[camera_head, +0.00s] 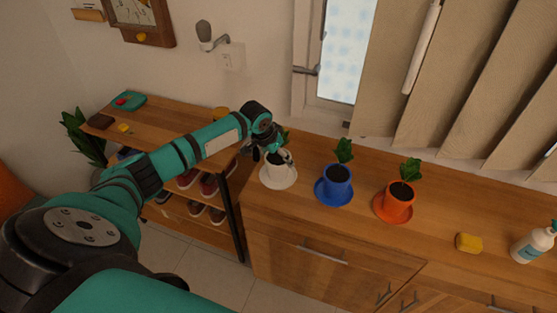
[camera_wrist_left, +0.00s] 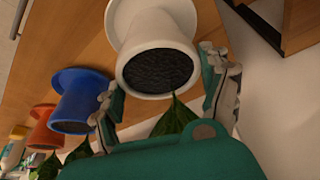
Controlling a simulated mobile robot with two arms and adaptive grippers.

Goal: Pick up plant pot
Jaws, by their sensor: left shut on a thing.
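A white plant pot (camera_head: 272,173) with dark soil stands on its white saucer at the left end of the wooden cabinet. It also shows in the left wrist view (camera_wrist_left: 152,32), soil opening towards the camera. My left gripper (camera_head: 276,154) is at the pot's top, with one finger on each side of the rim in the left wrist view (camera_wrist_left: 163,92), shut on the pot. The gripper partly hides the pot's plant in the head view; green leaves (camera_wrist_left: 175,118) show below the rim in the wrist view. My right gripper is not in view.
A blue pot (camera_head: 337,187) and an orange pot (camera_head: 394,207) stand to the right on the cabinet top. Further right are a yellow sponge (camera_head: 468,243) and a white bottle (camera_head: 533,245). A shoe rack (camera_head: 165,122) stands at the left. The window wall is behind.

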